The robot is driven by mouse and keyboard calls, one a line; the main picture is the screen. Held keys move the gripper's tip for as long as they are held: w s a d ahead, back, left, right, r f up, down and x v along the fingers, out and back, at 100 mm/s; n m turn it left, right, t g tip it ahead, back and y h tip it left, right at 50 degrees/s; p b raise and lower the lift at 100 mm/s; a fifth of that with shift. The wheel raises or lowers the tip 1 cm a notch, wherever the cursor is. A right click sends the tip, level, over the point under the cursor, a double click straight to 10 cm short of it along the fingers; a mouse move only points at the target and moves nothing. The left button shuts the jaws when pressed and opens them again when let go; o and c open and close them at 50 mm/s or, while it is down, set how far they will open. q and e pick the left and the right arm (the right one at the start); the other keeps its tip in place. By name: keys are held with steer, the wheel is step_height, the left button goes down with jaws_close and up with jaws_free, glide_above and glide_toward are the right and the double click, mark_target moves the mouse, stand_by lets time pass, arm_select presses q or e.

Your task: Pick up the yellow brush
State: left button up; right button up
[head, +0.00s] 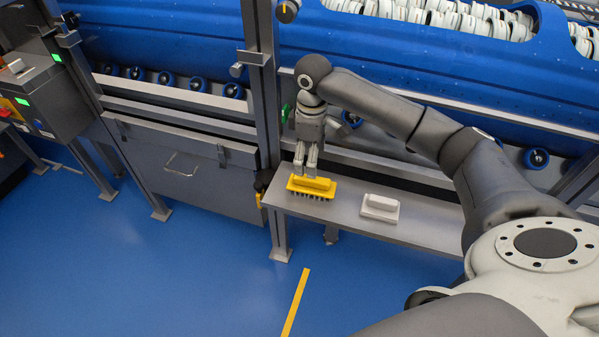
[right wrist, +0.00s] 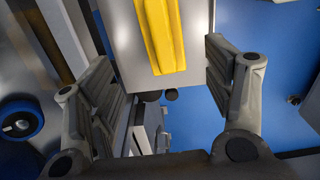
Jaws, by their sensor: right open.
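The yellow brush (head: 312,187) lies bristles down near the left end of a narrow grey shelf (head: 422,226). It has a raised handle along its top. My right gripper (head: 306,168) points down just above the brush, at its back side in the head view. In the right wrist view my right gripper (right wrist: 160,75) is open, with nothing between its fingers. The yellow brush (right wrist: 162,35) shows there at the top, ahead of the gap between the fingers. Its upper end is cut off by the frame. My left gripper is not in view.
A white brush-like block (head: 380,208) lies on the shelf to the right of the yellow brush. A grey upright post (head: 262,95) stands by the shelf's left end. A long blue tub (head: 420,65) runs behind. The blue floor (head: 180,265) in front is mostly clear.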

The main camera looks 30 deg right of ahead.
mark_target(312, 184)
steer(key=shift+s+f, duration=0.15)
steer(key=shift+f, duration=0.45)
steer(key=shift+s+f, duration=0.15)
steer(key=shift+f, duration=0.4)
step_height(312, 184, down, 2)
steer(key=shift+s+f, duration=0.15)
steer(key=shift+f, duration=0.1)
step_height(312, 184, down, 5)
steer(key=shift+d+f, duration=0.15)
steer(key=shift+f, duration=0.05)
steer(key=c, duration=0.5)
steer(key=shift+c, duration=1)
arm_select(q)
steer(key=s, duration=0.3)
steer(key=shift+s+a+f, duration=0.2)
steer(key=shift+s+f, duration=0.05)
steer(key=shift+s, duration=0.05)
arm_select(e)
steer(key=c, duration=0.5)
